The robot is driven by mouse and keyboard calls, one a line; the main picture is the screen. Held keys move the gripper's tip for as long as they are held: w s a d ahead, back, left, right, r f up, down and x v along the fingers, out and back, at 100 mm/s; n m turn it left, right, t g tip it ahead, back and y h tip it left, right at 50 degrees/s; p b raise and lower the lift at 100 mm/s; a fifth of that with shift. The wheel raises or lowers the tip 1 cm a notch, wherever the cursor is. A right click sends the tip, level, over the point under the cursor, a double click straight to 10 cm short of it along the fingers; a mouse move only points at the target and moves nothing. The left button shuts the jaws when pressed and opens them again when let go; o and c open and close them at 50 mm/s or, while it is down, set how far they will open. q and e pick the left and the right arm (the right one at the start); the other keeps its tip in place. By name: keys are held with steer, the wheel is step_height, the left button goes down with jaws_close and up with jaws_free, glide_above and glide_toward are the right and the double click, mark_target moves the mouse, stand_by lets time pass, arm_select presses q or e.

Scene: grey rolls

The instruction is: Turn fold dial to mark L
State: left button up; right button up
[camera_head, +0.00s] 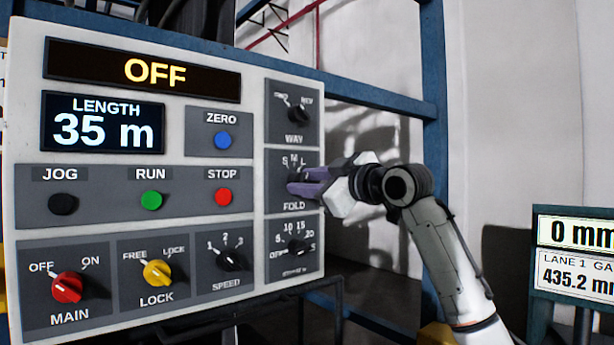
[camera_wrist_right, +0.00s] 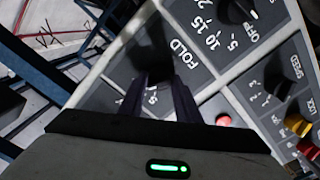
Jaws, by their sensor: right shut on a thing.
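The fold dial (camera_head: 294,174) is a dark knob on the right column of the control panel (camera_head: 180,222), with marks S, M and L above it and the label FOLD below. My right gripper (camera_head: 298,182) reaches in from the right and is shut on the dial. In the right wrist view its two dark fingers (camera_wrist_right: 160,98) sit over the fold dial, and the FOLD label shows beyond them. The fingers hide most of the knob, so I cannot tell which mark it points to. My left gripper is not in view.
The WAY dial (camera_head: 296,112) sits just above and another numbered dial (camera_head: 296,244) just below. The red STOP button (camera_head: 224,196) is to the left. The main display (camera_head: 145,72) reads OFF. A blue frame post (camera_head: 434,110) stands behind my right arm.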

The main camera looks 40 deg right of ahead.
steer(key=shift+m+p, duration=0.3)
steer(key=shift+m, duration=0.5)
steer(key=o, duration=1.1)
steer(key=shift+c, duration=0.2)
steer(key=shift+s, duration=0.1)
